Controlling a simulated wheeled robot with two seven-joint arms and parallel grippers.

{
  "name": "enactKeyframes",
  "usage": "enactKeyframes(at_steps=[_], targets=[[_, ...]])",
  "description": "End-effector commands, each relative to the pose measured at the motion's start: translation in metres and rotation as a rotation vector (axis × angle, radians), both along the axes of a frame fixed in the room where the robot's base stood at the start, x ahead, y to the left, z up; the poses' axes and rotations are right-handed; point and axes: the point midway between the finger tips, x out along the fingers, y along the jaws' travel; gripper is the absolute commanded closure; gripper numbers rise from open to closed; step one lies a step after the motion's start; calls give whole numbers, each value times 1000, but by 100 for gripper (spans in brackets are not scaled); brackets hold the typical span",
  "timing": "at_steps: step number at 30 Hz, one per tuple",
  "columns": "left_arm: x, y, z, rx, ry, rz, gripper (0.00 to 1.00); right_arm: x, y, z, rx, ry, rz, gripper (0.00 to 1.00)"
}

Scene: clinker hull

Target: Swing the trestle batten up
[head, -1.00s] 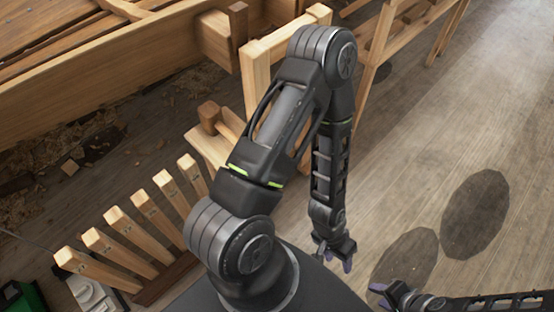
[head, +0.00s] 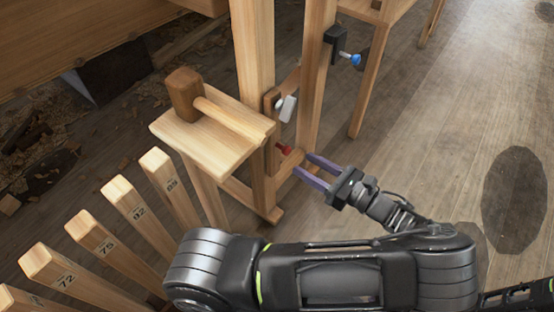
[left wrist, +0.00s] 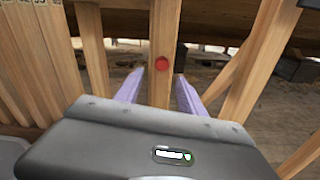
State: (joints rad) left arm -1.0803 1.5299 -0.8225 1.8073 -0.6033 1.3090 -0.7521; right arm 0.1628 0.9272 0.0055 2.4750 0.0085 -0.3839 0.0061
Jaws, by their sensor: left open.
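The wooden trestle (head: 253,45) stands in the upper middle of the head view. A red knob (head: 283,148) sits low between its posts. In the left wrist view a red disc (left wrist: 162,64) shows on an upright wooden piece (left wrist: 164,25); I cannot tell for sure which piece is the batten. My left gripper (head: 304,164) is open, its purple fingers pointing at the low wood by the red knob. In the left wrist view its fingers (left wrist: 160,77) lie either side of the upright piece, with nothing visibly gripped. My right gripper is not seen.
A wooden mallet (head: 182,93) lies on a small shelf (head: 222,148) left of the trestle. Several numbered wooden sticks (head: 92,233) stand at lower left. A clamp with a blue knob (head: 345,57) is on the right post. The floor (head: 440,130) at right is clear.

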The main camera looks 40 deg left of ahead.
Motion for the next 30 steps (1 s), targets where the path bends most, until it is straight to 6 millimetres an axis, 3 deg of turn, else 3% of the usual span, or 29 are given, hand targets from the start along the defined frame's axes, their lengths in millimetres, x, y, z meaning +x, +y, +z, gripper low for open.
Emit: enactKeyframes(at_steps=[14,30], targets=[[2,1,5,23,-2,-7,53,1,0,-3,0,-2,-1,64],[1,70,4,22,-2,-6,53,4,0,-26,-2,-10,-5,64]])
